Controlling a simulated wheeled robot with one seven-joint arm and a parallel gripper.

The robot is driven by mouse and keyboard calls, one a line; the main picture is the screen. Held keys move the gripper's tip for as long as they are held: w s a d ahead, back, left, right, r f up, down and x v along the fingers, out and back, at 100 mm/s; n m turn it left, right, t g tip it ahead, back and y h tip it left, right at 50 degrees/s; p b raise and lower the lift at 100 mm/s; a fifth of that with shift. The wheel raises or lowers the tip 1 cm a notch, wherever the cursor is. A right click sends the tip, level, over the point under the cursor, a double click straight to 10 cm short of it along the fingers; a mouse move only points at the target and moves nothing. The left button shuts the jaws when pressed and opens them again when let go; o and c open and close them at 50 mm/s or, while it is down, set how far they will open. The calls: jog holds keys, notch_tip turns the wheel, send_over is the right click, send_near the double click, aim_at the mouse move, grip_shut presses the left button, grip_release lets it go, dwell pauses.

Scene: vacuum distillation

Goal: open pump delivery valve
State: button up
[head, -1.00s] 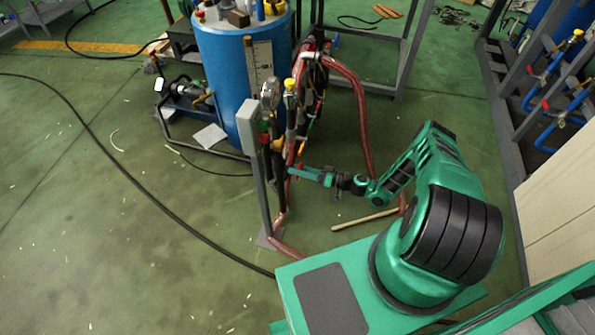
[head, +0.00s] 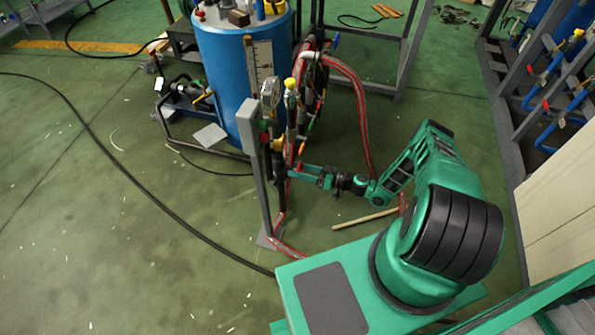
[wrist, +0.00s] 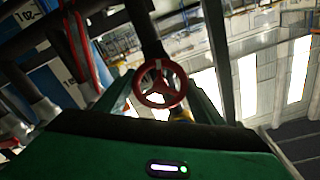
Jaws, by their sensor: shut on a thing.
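The red valve handwheel (wrist: 160,84) with spokes sits on a dark pipe, in the middle of the wrist view. My gripper (wrist: 161,97) has a green finger on each side of it and is shut on the wheel. In the head view my gripper (head: 299,171) reaches left to the pipe stand, where only a small red bit of the wheel shows at the fingertips. I cannot tell how far the valve is turned.
A grey upright post (head: 258,172) stands just left of the gripper. A pressure gauge (head: 269,104) and a red-striped hose (head: 357,100) are close by. A blue tank (head: 222,75) stands behind. The green floor at left is mostly clear, with a black cable across it.

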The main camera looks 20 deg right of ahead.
jog(key=o, duration=1)
jog(key=shift+w+d+f, duration=0.15)
jog(key=shift+d+f, duration=0.1)
jog(key=shift+d, duration=0.05)
jog(key=shift+a+r, duration=0.1)
jog(key=v, duration=1.1)
jog(key=shift+w, duration=0.1)
